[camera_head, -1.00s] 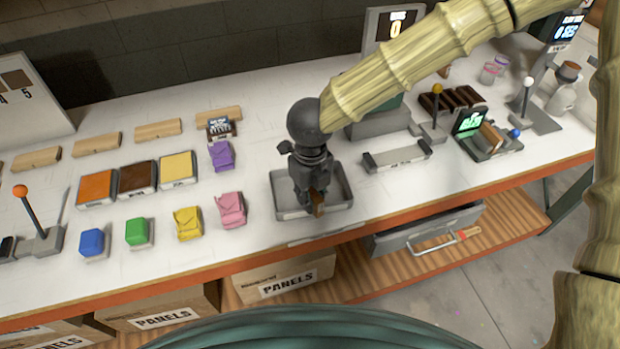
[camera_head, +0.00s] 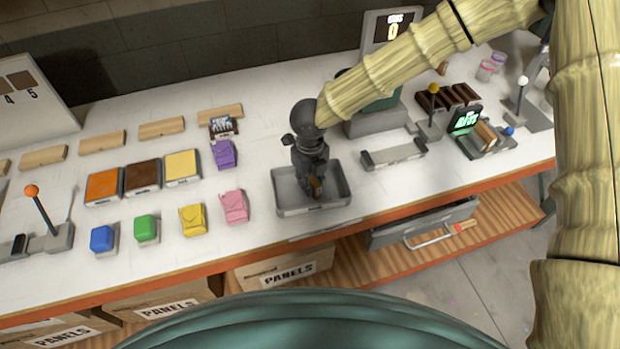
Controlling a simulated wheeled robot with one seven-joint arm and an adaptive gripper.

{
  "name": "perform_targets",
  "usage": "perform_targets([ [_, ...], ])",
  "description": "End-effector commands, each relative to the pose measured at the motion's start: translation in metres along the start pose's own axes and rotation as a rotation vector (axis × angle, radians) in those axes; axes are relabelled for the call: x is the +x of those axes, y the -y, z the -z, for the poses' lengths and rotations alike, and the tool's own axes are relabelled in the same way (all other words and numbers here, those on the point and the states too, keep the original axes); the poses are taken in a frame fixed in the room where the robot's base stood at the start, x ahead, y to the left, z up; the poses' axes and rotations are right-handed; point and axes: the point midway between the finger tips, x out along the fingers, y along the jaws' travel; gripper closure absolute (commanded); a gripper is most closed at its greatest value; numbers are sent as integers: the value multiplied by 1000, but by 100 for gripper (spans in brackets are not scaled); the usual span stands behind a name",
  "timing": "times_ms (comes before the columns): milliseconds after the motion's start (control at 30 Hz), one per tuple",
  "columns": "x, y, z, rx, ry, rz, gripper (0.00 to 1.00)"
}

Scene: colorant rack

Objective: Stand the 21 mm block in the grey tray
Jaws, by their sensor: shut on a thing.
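My gripper (camera_head: 314,186) points down over the grey tray (camera_head: 283,211), within its outline near the middle. It is shut on a small brown block (camera_head: 317,187), which shows between the fingertips at the front. The block looks upright, but most of it is hidden by the fingers. I cannot tell whether its lower end touches the tray floor. The visible part of the tray floor around the gripper is empty.
Pink (camera_head: 234,207) and purple (camera_head: 223,154) packets lie left of the tray. A low grey holder (camera_head: 394,154) stands to its right, with a grey machine (camera_head: 374,119) behind. An open drawer (camera_head: 424,222) juts below the bench's front edge.

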Motion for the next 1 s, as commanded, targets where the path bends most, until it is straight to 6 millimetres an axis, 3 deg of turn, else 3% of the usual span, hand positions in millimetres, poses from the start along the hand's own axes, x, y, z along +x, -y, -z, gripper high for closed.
perform_targets([
  [300, 3, 0, 0, 0, 0, 0, 100],
  [333, 3, 0, 0, 0, 0, 0, 80],
  [433, 3, 0, 0, 1, 0, 0, 62],
  [467, 3, 0, 0, 1, 0, 0, 60],
  [767, 2, 0, 0, 1, 1, 0, 60],
  [1000, -18, 0, -1, 2, 3, 1, 60],
])
